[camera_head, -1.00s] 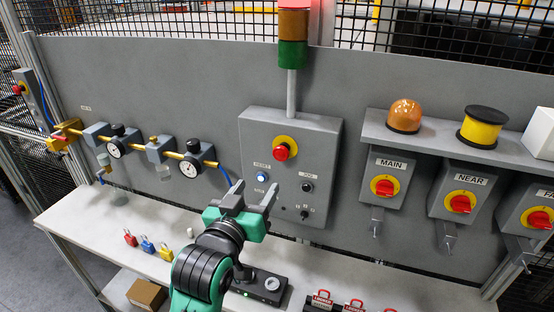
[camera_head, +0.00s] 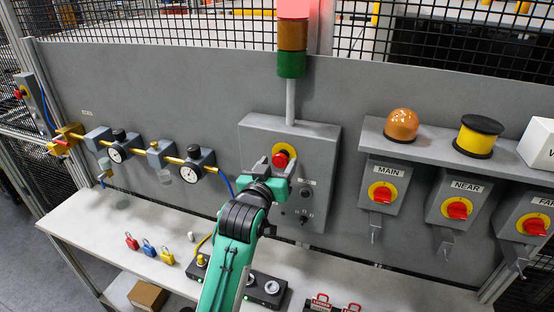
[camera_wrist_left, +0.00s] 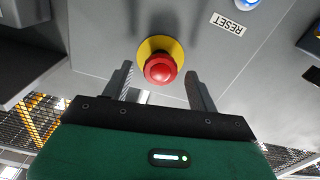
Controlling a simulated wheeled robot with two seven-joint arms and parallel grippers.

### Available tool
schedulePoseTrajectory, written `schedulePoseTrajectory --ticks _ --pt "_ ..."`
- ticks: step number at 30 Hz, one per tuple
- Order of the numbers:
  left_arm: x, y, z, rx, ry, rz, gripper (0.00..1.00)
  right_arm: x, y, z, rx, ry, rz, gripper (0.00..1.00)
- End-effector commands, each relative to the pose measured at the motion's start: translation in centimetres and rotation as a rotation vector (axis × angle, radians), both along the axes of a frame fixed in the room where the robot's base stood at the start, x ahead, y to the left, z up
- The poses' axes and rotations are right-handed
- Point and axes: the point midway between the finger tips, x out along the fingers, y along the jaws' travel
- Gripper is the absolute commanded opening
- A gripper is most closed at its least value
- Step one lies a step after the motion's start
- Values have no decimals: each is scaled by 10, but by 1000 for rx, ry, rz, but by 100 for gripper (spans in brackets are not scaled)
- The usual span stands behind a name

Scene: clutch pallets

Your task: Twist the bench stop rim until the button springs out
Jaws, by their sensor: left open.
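The bench stop is a red mushroom button (camera_head: 281,158) on a yellow collar, on the grey control box (camera_head: 316,140) on the back panel. In the left wrist view the red button (camera_wrist_left: 160,69) sits in front of its yellow collar (camera_wrist_left: 173,46). My left gripper (camera_head: 273,166) is open, with its fingertips just below the button in the head view. In the left wrist view the fingers (camera_wrist_left: 158,80) stand on either side of the button, with gaps on both sides. The right gripper is not in view.
A blue reset button (camera_wrist_left: 246,2) with a RESET label lies beside the stop. The stack light (camera_head: 291,40) shows red at its top. Rotary switches (camera_head: 382,192) are to the right, gauges (camera_head: 119,153) to the left, padlocks (camera_head: 148,247) on the bench.

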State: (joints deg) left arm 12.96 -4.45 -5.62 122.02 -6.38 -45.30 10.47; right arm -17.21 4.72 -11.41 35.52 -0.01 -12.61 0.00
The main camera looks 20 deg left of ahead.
Motion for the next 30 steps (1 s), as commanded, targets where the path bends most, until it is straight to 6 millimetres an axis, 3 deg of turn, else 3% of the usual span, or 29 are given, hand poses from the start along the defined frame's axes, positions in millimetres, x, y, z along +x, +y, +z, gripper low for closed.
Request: schedulePoseTrajectory --ticks 11,18,30 --pt "5 0 -1 0 0 0 59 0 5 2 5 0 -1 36" --pt "5 0 -1 0 0 0 15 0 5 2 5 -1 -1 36" --pt "5 0 -1 86 -3 0 14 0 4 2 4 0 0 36"
